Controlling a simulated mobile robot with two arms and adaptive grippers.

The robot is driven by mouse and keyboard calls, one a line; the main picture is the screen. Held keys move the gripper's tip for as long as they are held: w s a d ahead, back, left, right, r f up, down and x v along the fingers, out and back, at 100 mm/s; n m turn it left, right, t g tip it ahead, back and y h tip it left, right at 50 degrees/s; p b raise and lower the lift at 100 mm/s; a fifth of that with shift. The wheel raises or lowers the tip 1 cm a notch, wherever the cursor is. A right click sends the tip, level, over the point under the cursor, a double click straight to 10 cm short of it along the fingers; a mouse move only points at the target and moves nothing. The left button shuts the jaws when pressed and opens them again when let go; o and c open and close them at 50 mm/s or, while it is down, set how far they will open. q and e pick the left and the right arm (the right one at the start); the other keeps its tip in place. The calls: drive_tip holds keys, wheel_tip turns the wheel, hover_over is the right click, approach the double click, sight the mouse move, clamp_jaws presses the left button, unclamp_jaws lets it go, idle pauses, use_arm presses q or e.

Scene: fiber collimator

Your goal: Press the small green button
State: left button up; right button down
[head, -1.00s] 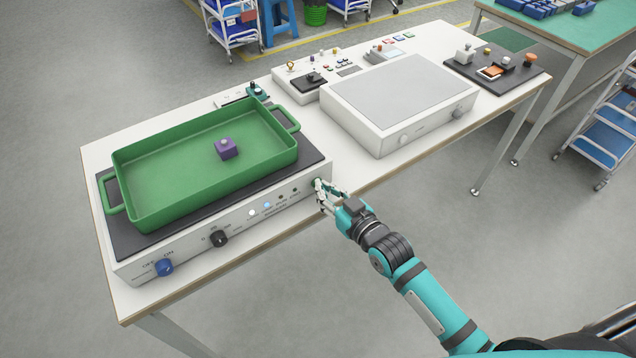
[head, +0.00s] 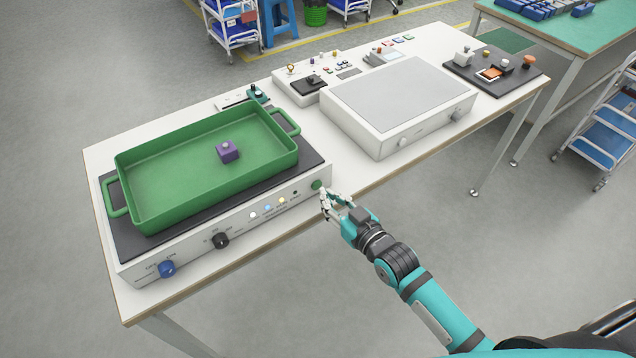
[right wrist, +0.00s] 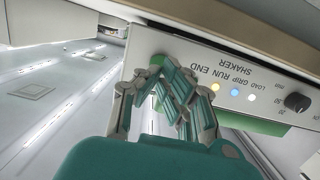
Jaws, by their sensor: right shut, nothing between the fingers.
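The small green button (head: 317,184) is at the right end of the front panel of the white shaker (head: 190,231). In the right wrist view the green button (right wrist: 156,60) shows just past my fingertips and is partly hidden by them. My right gripper (head: 326,203) is shut and empty, just in front of the panel and slightly right of the button. In the head view a small gap seems to lie between fingertips and button. The right gripper also fills the middle of the right wrist view (right wrist: 178,75). My left gripper is not in view.
A green tray (head: 124,166) with a purple block (head: 227,150) sits on the shaker. The panel has white, blue and yellow lit lamps (head: 268,207), a black knob (head: 220,241) and a blue knob (head: 167,269). A white hotplate-like box (head: 381,142) stands to the right.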

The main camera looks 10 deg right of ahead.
drive_tip(key=shift+f+p+v, duration=0.15)
drive_tip(key=shift+p+v, duration=0.25)
drive_tip(key=shift+v, duration=0.65)
drive_tip(key=shift+f+p+v, duration=0.2)
drive_tip(key=shift+p+v, duration=0.2)
drive_tip(key=shift+v, duration=0.65)
drive_tip(key=s+d+f+g+h, duration=0.15)
drive_tip(key=s+f, duration=0.25)
drive_tip(key=f, duration=0.6)
drive_tip(key=s+d+f+m+g+h, duration=0.1)
drive_tip(key=s+d+f+g, duration=0.3)
drive_tip(key=f, duration=0.6)
drive_tip(key=s+d+f+g+h, duration=0.15)
drive_tip(key=s+f, duration=0.35)
drive_tip(key=f, duration=0.5)
drive_tip(key=s+f+g, duration=0.2)
drive_tip(key=s+f, duration=0.3)
drive_tip(key=s, duration=0.4)
drive_tip(key=s+f+g+h, duration=0.1)
drive_tip(key=s+f+g, duration=0.1)
drive_tip(key=s+f, duration=0.3)
drive_tip(key=s+f+g, duration=0.3)
drive_tip(key=s+f, duration=0.2)
drive_tip(key=s, duration=0.8)
drive_tip(key=shift+m+h, duration=0.3)
